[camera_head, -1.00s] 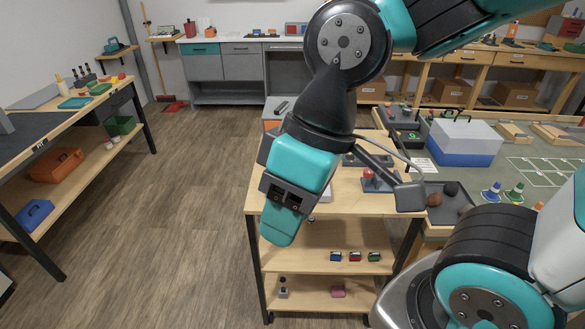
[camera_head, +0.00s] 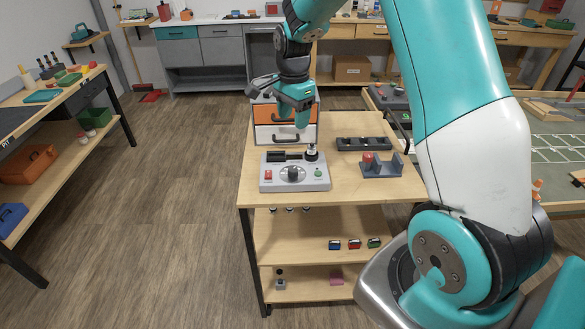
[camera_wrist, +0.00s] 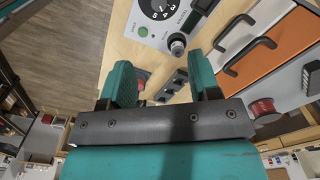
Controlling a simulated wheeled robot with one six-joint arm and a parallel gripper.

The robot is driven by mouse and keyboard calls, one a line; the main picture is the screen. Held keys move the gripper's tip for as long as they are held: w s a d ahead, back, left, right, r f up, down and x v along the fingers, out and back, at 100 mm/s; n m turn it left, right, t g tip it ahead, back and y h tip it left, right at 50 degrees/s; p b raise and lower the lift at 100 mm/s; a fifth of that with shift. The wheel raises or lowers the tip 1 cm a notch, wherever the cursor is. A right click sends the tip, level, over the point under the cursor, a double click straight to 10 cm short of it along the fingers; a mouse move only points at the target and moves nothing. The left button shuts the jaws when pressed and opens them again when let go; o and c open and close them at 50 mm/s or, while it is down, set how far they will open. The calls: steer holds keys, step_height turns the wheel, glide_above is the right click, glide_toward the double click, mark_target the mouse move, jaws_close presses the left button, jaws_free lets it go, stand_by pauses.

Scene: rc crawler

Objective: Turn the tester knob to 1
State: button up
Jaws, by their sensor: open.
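The tester (camera_head: 268,184) is a light grey box on the cart's wooden top. Its black round knob (camera_head: 293,173) is in the middle of its face, between a red switch (camera_head: 268,174) and a green button (camera_head: 318,173). The tester is partly cut off at the top of the wrist view (camera_wrist: 143,38), where the black knob (camera_wrist: 158,7) shows with white numbers around it. I cannot tell which number it points to. My gripper (camera_head: 296,118) hangs behind and above the tester, apart from the knob. In the wrist view its teal fingers (camera_wrist: 163,80) are apart and empty.
An orange and white drawer unit (camera_head: 285,137) stands behind the tester, close to my gripper. A dark slotted rack (camera_head: 362,144) and a grey stand with a red knob (camera_head: 380,166) are to the right. The cart's front edge is clear.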

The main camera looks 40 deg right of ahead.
mark_target(293, 169)
step_height(293, 169, down, 17)
steer(key=p, duration=0.3)
steer(key=shift+a+r, duration=0.15)
steer(key=shift+r, duration=0.05)
steer(key=c, duration=0.9)
